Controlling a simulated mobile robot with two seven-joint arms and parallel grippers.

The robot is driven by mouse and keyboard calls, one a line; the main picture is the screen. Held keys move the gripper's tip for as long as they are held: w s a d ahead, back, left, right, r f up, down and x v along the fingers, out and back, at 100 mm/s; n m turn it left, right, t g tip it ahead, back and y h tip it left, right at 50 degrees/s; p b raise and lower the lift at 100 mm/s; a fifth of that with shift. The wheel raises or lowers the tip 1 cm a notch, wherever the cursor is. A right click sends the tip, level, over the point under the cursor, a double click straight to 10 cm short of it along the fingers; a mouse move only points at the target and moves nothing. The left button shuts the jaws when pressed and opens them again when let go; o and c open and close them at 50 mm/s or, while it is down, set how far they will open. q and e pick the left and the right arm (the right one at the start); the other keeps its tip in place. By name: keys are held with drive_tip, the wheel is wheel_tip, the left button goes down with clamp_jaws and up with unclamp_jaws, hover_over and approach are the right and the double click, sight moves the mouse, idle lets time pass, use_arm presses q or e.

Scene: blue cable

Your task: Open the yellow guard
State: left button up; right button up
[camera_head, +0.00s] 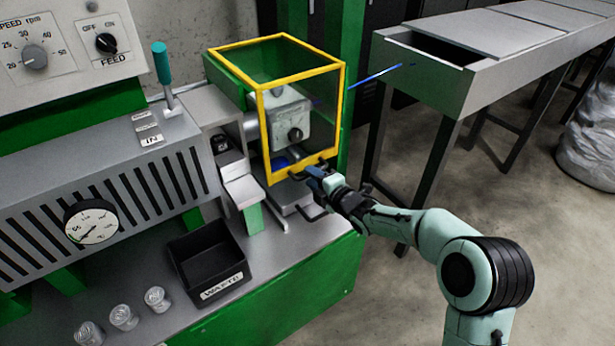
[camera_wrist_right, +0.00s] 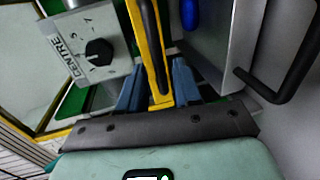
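The yellow guard (camera_head: 305,75) is a yellow-framed box with clear panels. It stands closed over a grey unit with a dial (camera_head: 290,125). My right gripper (camera_head: 318,180) is at the guard's lower front edge, where a dark handle shows. In the right wrist view the yellow frame (camera_wrist_right: 150,50) and a black handle (camera_wrist_right: 148,22) run down between my blue fingers (camera_wrist_right: 158,88). The fingers stand apart on either side of the frame, with small gaps visible. Firm contact cannot be made out. My left gripper is not in view.
A blue cable (camera_head: 375,76) runs from the grey trough (camera_head: 455,75) toward the guard. A grey drawer-like part with a black handle (camera_wrist_right: 290,70) lies close on the right in the wrist view. The black waste bin (camera_head: 210,265) stands left of the guard.

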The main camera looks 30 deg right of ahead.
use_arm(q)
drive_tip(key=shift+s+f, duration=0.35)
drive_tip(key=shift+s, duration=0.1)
use_arm(e)
drive_tip(key=shift+x, duration=1.35)
